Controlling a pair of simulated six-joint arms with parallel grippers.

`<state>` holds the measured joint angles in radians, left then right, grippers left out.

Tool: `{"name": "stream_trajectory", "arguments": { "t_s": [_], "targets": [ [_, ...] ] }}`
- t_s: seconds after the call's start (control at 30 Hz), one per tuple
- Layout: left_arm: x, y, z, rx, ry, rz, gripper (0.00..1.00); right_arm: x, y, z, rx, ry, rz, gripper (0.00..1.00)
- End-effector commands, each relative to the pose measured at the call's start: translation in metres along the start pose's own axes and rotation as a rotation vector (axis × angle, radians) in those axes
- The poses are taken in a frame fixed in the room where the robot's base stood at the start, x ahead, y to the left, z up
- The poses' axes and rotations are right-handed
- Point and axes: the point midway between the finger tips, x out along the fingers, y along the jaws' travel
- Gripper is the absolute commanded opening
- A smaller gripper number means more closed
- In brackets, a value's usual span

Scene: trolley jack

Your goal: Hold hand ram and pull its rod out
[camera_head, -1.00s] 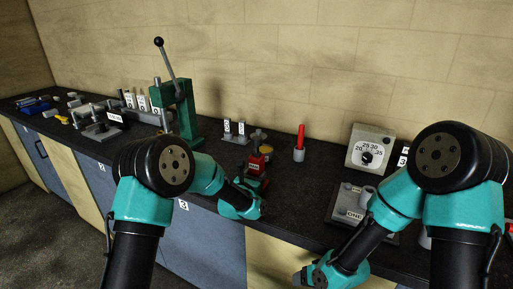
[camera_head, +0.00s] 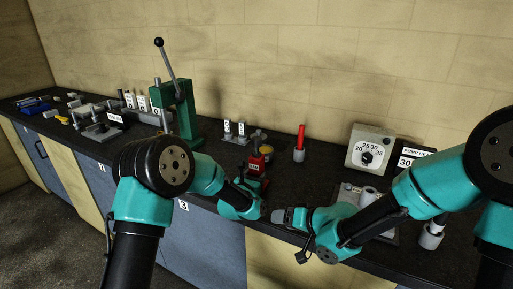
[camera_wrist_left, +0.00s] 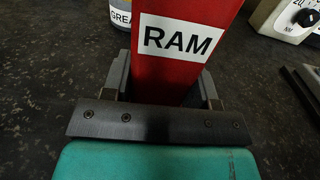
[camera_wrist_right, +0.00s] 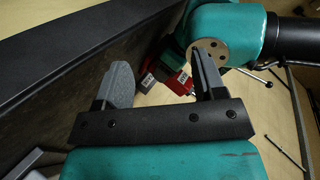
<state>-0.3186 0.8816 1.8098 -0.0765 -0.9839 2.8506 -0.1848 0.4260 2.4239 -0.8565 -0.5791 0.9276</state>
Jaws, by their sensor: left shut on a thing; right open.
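The red hand ram (camera_head: 255,161) stands on the bench, slightly left of the centre in the head view. Its white RAM label (camera_wrist_left: 179,38) faces the left wrist camera. My left gripper (camera_head: 252,184) is shut on the ram's lower body, one finger on each side. My right gripper (camera_head: 279,215) is open and empty, low and to the right of the ram near the bench's front edge. In the right wrist view the red ram (camera_wrist_right: 178,83) shows beyond and between my open fingers (camera_wrist_right: 163,72). I cannot make out the ram's rod clearly.
A grease can (camera_wrist_left: 120,14) stands behind the ram. A red stick (camera_head: 301,136) in a grey cup is to its right. A green press (camera_head: 182,112) stands at left, a dial box (camera_head: 370,149) at right. A grey block (camera_head: 348,194) lies near my right arm.

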Motion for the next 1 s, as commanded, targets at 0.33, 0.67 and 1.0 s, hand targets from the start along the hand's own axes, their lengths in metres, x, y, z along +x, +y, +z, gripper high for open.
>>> {"name": "stream_trajectory", "arguments": {
  "t_s": [0.33, 0.67, 1.0],
  "targets": [
    [0.000, 0.000, 0.000, 0.001, 0.000, 0.000, 0.11, 0.022, -0.009, -0.105, -0.401, 0.212, -0.136, 0.64],
    [0.000, 0.000, 0.000, 0.001, 0.000, 0.000, 0.11, 0.022, -0.019, -0.196, -0.832, 0.443, -0.220, 0.64],
    [0.000, 0.000, 0.000, 0.001, 0.000, 0.000, 0.11, 0.021, -0.021, -0.203, -0.879, 0.467, -0.227, 0.64]
  ]
}}
